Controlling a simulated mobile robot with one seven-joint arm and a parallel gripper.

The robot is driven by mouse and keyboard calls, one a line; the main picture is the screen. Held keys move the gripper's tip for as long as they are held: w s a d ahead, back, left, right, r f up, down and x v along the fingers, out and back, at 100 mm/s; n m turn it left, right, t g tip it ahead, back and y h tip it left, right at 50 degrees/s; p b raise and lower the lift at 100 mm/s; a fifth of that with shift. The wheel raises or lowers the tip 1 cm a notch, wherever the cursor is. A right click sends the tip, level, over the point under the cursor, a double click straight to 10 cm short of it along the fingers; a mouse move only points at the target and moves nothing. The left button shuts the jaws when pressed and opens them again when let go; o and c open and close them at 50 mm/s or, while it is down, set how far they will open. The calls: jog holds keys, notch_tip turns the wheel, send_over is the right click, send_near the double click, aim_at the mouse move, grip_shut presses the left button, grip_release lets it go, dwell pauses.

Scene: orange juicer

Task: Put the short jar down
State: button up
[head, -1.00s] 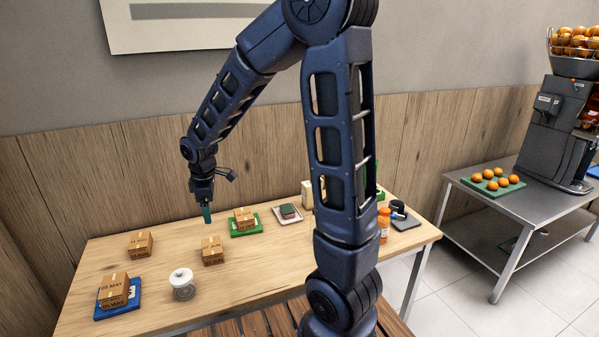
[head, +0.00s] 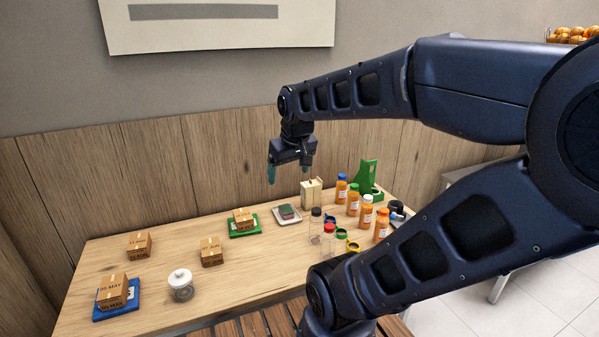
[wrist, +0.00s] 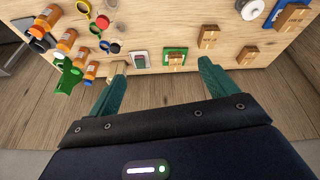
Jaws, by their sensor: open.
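A short, wide clear jar (head: 181,286) with a white knobbed lid stands upright on the wooden table (head: 235,278), left of the middle near the front. In the wrist view the jar (wrist: 250,9) is at the top edge, partly cut off. My gripper (head: 289,172) is open and empty, with teal fingers spread. It is in the air above the back of the table, well away from the jar to the right. The wrist view shows both fingers (wrist: 162,68) with nothing held between them.
Small cartons sit left, some on a blue mat (head: 121,312) and a green mat (head: 243,232). A scale-like tray (head: 287,223) and beige box (head: 311,194) are mid-back. Orange bottles (head: 353,201) and slim clear jars (head: 328,241) crowd the right. The wall is close behind.

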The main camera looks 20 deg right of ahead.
jog(key=shift+s+d+r+m, duration=0.15)
jog(key=shift+s+d+m, duration=0.3)
jog(key=shift+s, duration=0.3)
jog(key=shift+s+d+r+m, duration=0.1)
jog(key=shift+s+d+m, duration=0.35)
jog(key=shift+s, duration=0.25)
dwell(0.3)
